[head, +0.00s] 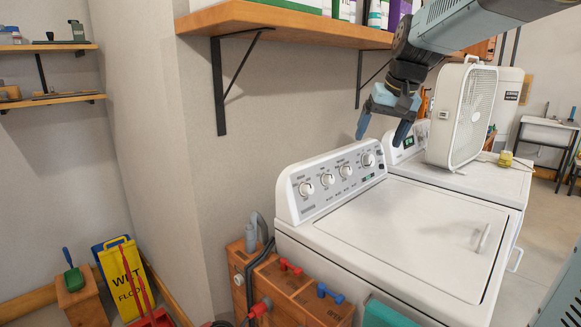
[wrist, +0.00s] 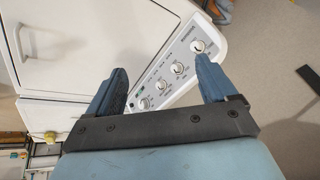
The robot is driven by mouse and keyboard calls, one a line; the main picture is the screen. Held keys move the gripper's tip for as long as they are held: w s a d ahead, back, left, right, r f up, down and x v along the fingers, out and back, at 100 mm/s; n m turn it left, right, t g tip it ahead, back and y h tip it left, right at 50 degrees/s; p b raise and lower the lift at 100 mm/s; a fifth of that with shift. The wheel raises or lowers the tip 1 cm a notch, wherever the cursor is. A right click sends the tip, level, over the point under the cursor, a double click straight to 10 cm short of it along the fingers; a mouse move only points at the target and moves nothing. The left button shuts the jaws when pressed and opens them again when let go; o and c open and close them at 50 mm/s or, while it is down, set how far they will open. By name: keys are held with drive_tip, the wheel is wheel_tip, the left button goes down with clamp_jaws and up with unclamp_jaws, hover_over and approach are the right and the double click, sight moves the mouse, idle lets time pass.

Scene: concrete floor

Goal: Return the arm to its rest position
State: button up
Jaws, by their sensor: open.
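My gripper (head: 383,128) is open and empty in the head view. It hangs in the air above the back of the washer (head: 410,235), by its control panel (head: 335,178), and its fingers point down. In the wrist view the two blue fingers of my gripper (wrist: 160,84) are spread apart, with nothing between them but the view of the control panel (wrist: 172,68) beyond. My arm (head: 455,27) comes in from the upper right.
A wooden shelf (head: 290,22) with bottles runs along the wall close to my gripper. A white box fan (head: 463,115) stands on the second machine to the right. A wet floor sign (head: 124,278) and wooden boxes (head: 290,290) stand on the floor. The washer lid is clear.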

drive_tip(key=s+d+f+h, duration=0.1)
drive_tip(key=s+f, duration=0.4)
drive_tip(key=s, duration=0.6)
drive_tip(key=s+d+f+t, duration=0.1)
drive_tip(key=s+f, duration=0.3)
drive_tip(key=s, duration=0.8)
drive_tip(key=shift+d+f+n+t+h, duration=0.3)
drive_tip(key=shift+d+f+h, duration=0.1)
drive_tip(key=shift+d, duration=0.1)
